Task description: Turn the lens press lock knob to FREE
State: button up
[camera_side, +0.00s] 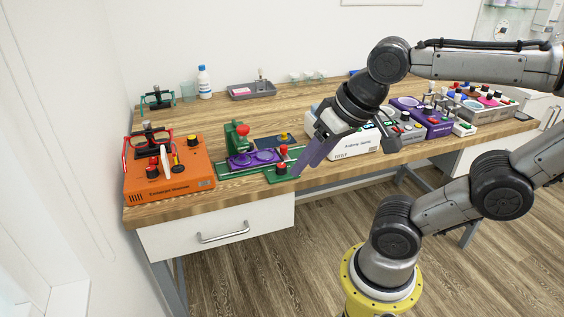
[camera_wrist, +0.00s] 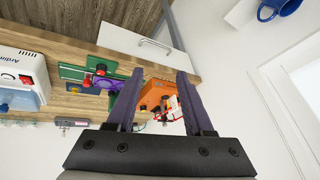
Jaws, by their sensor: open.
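The lens press (camera_side: 230,172) is a green device with a purple plate (camera_side: 252,160) holding two round lens seats. A red ball tops its upright green post (camera_side: 238,138). At its right front corner sits a dark knob with a red top (camera_side: 282,168), and another red ball (camera_side: 283,150) stands just behind. I cannot read any FREE marking or the knob's setting. My gripper (camera_side: 299,172) is open and empty, its purple fingers slanting down just right of the front knob; contact cannot be told.
An orange box (camera_side: 172,180) with knobs and a spectacle frame stands left of the press. A white device (camera_side: 355,146) and a purple device (camera_side: 430,122) stand to the right. A bottle (camera_side: 204,83) and grey tray (camera_side: 252,91) are behind. Wooden bench space behind the press is clear.

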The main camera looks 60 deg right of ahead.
jog(key=w+d+r+m+g, duration=0.1)
jog(key=w+d+r+m, duration=0.2)
jog(key=w+m, duration=0.3)
jog(key=m+g, duration=0.4)
jog(key=m, duration=0.6)
send_over(282, 165)
notch_tip(282, 165, down, 8)
notch_tip(282, 165, down, 14)
jog(key=shift+r, duration=0.1)
grip_shut()
